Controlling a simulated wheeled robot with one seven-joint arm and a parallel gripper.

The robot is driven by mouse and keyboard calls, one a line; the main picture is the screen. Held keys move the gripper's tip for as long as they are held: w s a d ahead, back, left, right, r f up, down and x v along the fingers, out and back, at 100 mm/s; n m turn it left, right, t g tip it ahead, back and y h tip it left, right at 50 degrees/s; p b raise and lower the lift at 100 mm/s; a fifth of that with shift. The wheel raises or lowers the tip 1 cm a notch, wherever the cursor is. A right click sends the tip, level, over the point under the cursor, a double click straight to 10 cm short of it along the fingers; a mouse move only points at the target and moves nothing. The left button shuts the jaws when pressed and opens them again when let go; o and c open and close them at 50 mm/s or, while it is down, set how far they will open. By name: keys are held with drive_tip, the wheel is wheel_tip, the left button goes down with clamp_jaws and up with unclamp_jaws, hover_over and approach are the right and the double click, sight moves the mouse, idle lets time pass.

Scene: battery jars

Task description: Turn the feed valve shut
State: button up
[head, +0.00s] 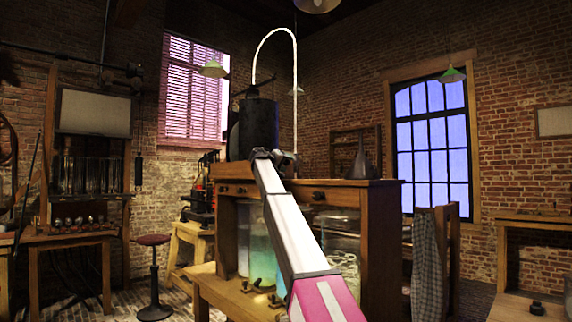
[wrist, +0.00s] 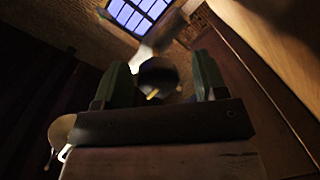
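My arm reaches up to the top of the wooden cabinet (head: 345,185) in the head view. My gripper (head: 283,158) is small and dark there, in front of the black cylinder (head: 259,125). In the wrist view the two green fingers of my gripper (wrist: 163,82) stand apart. A dark round thing with a brass-coloured tip (wrist: 158,76) lies between or just beyond them, with gaps seen at its sides. It may be the feed valve's handle, but I cannot tell for sure. The valve body and its angle are not clear in either view.
A white tube (head: 296,80) arches above the black cylinder. A dark funnel-shaped thing (head: 363,160) stands on the cabinet top to the right. Glass jars (head: 258,245) stand inside the cabinet below. A wooden surface (wrist: 270,50) runs close along the gripper's right in the wrist view.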

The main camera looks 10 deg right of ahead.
drive_tip(key=shift+r, duration=0.15)
drive_tip(key=f+v, duration=0.1)
drive_tip(key=v, duration=0.9)
drive_tip(key=shift+s+a+r, duration=0.25)
drive_tip(key=shift+r, duration=0.2)
